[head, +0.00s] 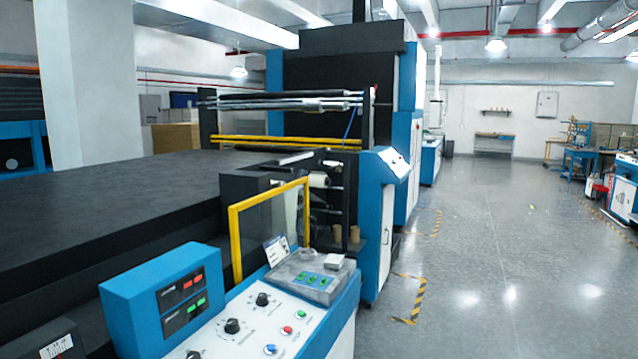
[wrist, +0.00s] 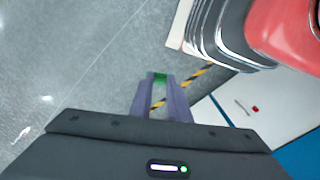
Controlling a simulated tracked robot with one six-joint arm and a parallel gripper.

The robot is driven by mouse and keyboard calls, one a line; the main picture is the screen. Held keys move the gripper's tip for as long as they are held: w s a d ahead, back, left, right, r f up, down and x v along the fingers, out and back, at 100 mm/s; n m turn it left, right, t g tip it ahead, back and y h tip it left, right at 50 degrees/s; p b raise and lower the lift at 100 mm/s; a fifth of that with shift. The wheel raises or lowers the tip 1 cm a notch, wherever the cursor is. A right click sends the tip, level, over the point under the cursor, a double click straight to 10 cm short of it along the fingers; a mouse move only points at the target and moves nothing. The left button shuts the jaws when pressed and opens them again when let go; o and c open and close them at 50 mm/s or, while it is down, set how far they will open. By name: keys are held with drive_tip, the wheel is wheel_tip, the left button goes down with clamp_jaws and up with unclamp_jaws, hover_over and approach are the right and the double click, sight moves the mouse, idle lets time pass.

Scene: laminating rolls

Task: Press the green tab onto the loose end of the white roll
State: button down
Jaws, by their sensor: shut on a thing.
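My gripper (wrist: 160,77) shows only in the wrist view, its two purple-grey fingers pointing away from the camera. It is shut on a small green tab (wrist: 160,80) at the fingertips. The tab is held in the air, with the grey floor and a striped floor line behind it. In the head view, a small whitish roll (head: 318,180) sits in the machine behind the yellow-framed guard. I cannot make out its loose end, nor tell for sure that it is the task's roll. More green tabs (head: 313,278) lie on a grey tray (head: 325,296) on the console.
In the wrist view, a red rounded body (wrist: 290,32) and dark and silver rounded parts (wrist: 222,35) fill the upper right, close to my gripper. The yellow-framed guard (head: 234,240) stands above the blue console (head: 125,300). The aisle floor (head: 500,260) at right is clear.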

drive_tip(key=shift+w, duration=0.15)
drive_tip(key=w+a+f+m, duration=0.1)
drive_tip(key=w+a+f, duration=0.5)
drive_tip(key=w+a, duration=0.45)
drive_tip(key=w+a+f, duration=0.5)
drive_tip(key=w+a, duration=0.4)
drive_tip(key=w, duration=0.2)
drive_tip(key=w+a+f, duration=0.4)
drive_tip(key=a+f, duration=0.1)
drive_tip(key=a, duration=0.5)
drive_tip(key=shift+a+f+m, duration=0.15)
drive_tip(key=shift+a+m, duration=0.15)
drive_tip(key=shift+m, duration=0.1)
drive_tip(key=shift+d, duration=0.15)
